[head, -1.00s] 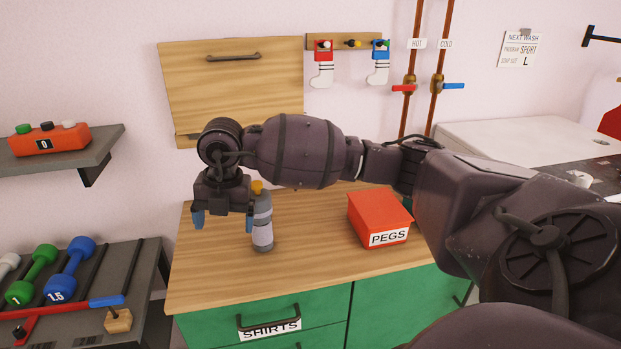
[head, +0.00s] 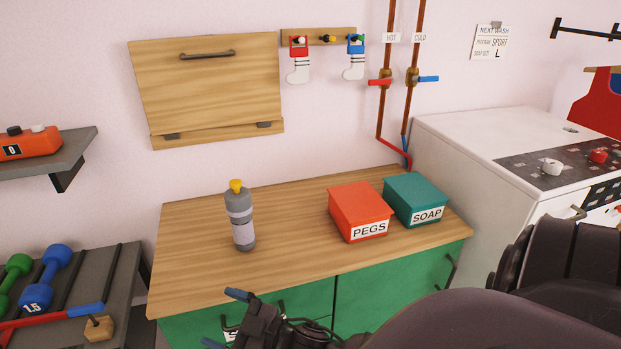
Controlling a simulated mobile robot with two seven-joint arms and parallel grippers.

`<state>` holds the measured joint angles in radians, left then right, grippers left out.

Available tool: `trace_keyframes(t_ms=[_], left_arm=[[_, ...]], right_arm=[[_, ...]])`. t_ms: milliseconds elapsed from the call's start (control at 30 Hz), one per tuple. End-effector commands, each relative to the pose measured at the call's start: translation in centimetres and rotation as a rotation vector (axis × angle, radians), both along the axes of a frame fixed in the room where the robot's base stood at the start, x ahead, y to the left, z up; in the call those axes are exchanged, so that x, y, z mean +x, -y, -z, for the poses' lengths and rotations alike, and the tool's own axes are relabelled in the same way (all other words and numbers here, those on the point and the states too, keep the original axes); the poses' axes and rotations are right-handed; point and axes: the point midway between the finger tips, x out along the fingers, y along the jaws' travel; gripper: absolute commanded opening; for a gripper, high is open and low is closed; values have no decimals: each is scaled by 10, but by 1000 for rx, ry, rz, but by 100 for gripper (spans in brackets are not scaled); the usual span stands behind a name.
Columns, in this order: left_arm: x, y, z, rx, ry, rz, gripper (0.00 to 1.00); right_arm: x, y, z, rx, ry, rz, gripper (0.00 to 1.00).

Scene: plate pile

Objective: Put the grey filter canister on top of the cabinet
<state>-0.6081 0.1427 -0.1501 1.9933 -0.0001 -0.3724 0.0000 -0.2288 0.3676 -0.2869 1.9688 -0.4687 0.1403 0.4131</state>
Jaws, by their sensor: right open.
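The grey filter canister (head: 241,222) has a yellow cap and a pale band. It stands upright on the left part of the wooden top of the green cabinet (head: 290,260), with nothing touching it. My right gripper (head: 226,318) is low in front of the cabinet, below the edge of its top. Its blue-tipped fingers are apart and empty. It hides part of the drawer front and its label. My left gripper is not in view.
A red PEGS box (head: 360,206) and a teal SOAP box (head: 414,195) stand at the right of the top. A white washing machine (head: 510,130) is further right. A dumbbell rack (head: 115,285) stands left. The top's front middle is clear.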

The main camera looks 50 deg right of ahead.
Motion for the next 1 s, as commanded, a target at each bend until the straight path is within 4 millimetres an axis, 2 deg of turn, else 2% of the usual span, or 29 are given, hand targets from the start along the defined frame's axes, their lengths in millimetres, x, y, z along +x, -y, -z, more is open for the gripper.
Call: trace_keyframes(t_ms=[33,200,300,400,567,1000], left_arm=[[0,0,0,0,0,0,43],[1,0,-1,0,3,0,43],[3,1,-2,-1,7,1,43],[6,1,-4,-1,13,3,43],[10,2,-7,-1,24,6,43],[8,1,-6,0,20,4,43]], right_arm=[[-15,15,24,24,-97,95,90],[-73,56,97,56,-425,340,90],[-107,68,128,67,-583,417,90],[-132,73,146,74,-687,456,90],[-147,75,156,78,-748,473,90],[-146,75,156,77,-747,472,90]])
